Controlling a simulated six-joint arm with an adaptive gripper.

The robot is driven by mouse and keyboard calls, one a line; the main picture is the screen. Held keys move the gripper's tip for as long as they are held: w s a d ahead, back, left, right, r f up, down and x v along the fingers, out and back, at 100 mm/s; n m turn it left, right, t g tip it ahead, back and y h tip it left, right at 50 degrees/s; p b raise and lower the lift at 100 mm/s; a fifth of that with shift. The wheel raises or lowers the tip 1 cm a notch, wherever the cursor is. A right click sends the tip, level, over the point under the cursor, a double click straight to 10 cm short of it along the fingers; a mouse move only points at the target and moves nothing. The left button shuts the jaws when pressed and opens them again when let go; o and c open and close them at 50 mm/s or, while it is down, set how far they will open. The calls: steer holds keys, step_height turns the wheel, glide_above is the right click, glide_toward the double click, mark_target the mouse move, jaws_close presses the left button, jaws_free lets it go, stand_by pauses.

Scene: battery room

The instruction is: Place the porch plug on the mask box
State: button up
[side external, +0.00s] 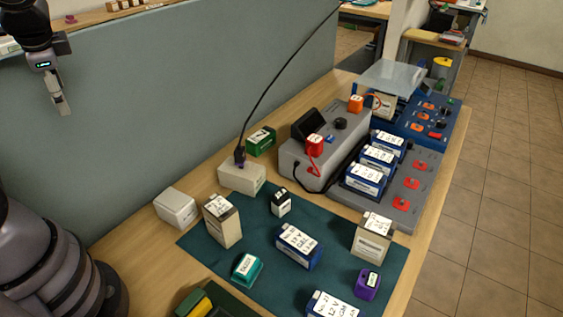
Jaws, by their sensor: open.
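My gripper (60,102) hangs high at the upper left, in front of the grey-blue partition, well away from the items on the bench. It is open, with nothing seen between its fingers. No readable label names the porch plug or the mask box. A dark plug (240,155) on a long black cable stands at the top of a cream block (243,177); I cannot tell if it is the porch plug. A white box with a rounded lid (176,207) stands left of the teal mat; I cannot tell if it is the mask box.
The teal mat (205,262) holds several labelled batteries, a teal block (246,268) and a purple block (367,283). A grey charger (302,160) and blue batteries on a grey rack (425,160) stand behind. The black cable (280,78) crosses the space above the bench.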

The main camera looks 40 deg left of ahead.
steer(key=s+d+r+n+t+h, duration=0.2)
steer(key=d+r+n+t+h, duration=0.2)
steer(key=d+r+h, duration=0.1)
steer(key=shift+s+d, duration=0.35)
steer(key=shift+d, duration=0.2)
